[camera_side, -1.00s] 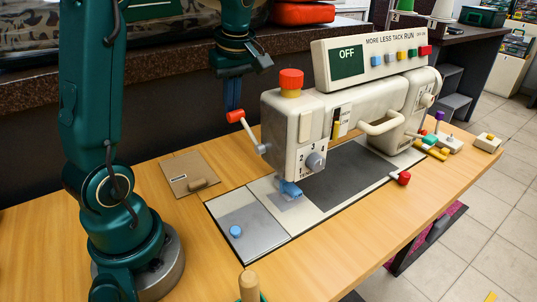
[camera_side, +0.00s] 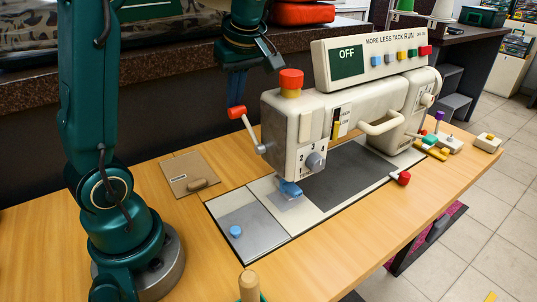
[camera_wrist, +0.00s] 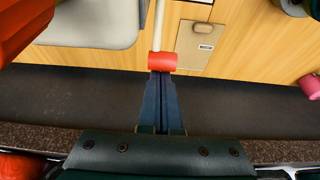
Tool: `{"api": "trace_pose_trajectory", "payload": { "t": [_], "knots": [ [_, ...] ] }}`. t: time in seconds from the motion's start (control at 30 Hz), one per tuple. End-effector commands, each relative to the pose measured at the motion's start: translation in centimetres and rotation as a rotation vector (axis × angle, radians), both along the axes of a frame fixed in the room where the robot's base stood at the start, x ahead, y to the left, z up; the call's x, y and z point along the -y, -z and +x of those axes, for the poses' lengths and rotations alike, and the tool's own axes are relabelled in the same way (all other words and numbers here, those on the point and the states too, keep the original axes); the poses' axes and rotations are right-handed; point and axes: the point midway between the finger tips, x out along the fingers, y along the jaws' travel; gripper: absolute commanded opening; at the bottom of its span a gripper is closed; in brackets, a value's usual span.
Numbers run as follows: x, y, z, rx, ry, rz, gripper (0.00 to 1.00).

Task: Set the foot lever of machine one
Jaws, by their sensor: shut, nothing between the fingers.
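The cream sewing machine (camera_side: 340,115) stands on the table with its panel reading OFF. A pale lever (camera_side: 250,132) with a red knob (camera_side: 237,112) sticks out from its left end and tilts up to the left. In the wrist view the red knob (camera_wrist: 162,61) lies right at my fingertips. My gripper (camera_side: 236,102) is shut and points down, its blue fingers just behind and above the knob. It looks close to touching the knob; I cannot tell if it touches. The blue foot (camera_side: 290,188) is under the machine head.
A brown board with a small handle (camera_side: 190,174) lies on the table left of the machine. A red-capped knob (camera_side: 291,82) rises from the machine top near my gripper. A dark ledge (camera_side: 150,78) runs behind. The table's front left is mostly clear.

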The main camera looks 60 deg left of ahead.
Motion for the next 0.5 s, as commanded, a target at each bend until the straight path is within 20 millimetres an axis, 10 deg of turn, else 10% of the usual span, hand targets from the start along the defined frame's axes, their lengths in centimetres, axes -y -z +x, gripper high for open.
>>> {"api": "trace_pose_trajectory", "payload": {
  "t": [0.5],
  "knots": [
    [0.1,-1.5,0.0,-0.001,0.001,-0.007,0.0]
  ]
}}
